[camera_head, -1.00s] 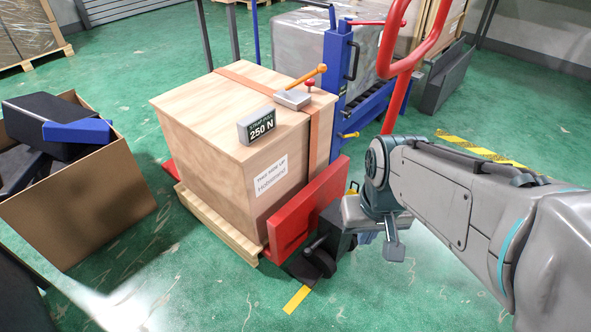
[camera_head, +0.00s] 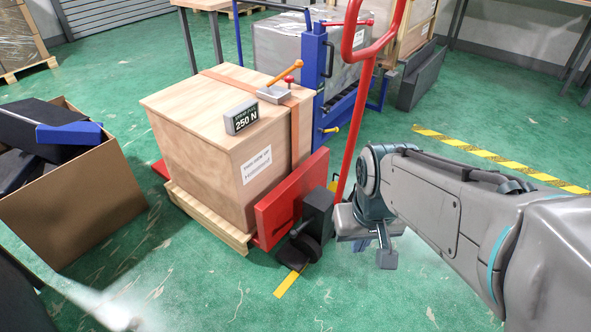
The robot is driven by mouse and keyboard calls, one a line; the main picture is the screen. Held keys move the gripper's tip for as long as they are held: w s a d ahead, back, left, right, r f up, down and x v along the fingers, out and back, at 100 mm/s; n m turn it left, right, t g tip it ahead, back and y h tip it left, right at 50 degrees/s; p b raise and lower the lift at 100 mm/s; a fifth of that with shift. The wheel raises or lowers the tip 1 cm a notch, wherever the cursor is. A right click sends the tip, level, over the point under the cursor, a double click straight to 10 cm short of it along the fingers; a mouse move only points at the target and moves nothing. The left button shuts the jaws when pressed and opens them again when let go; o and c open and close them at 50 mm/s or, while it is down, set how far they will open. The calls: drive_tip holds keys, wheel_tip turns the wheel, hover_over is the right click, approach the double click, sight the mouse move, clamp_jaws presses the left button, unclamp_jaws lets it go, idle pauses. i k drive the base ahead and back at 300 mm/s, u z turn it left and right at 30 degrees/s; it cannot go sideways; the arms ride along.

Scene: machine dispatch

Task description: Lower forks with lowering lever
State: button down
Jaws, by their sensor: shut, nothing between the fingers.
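A red pallet truck (camera_head: 276,208) holds a strapped wooden crate (camera_head: 190,112) on a wooden pallet (camera_head: 205,220). Its tall red handle (camera_head: 357,110) rises at the right of the crate and leaves the top of the picture. I cannot tell for sure which part is the lowering lever; a small yellow-tipped lever (camera_head: 331,130) shows between the blue post and the red handle. My gripper (camera_head: 387,260) is shut and empty. It hangs low in front of the red handle, right of the truck's black wheel housing (camera_head: 317,214), and appears apart from both.
A strap tensioner (camera_head: 273,94) with an orange lever and a 250 N display (camera_head: 241,117) sit on the crate. An open cardboard box (camera_head: 85,205) stands at left. A blue lifting frame (camera_head: 314,75) and wrapped load (camera_head: 280,45) stand behind.

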sight(293, 234)
drive_tip(key=z, duration=0.2)
drive_tip(key=i, duration=0.9)
drive_tip(key=u, duration=0.05)
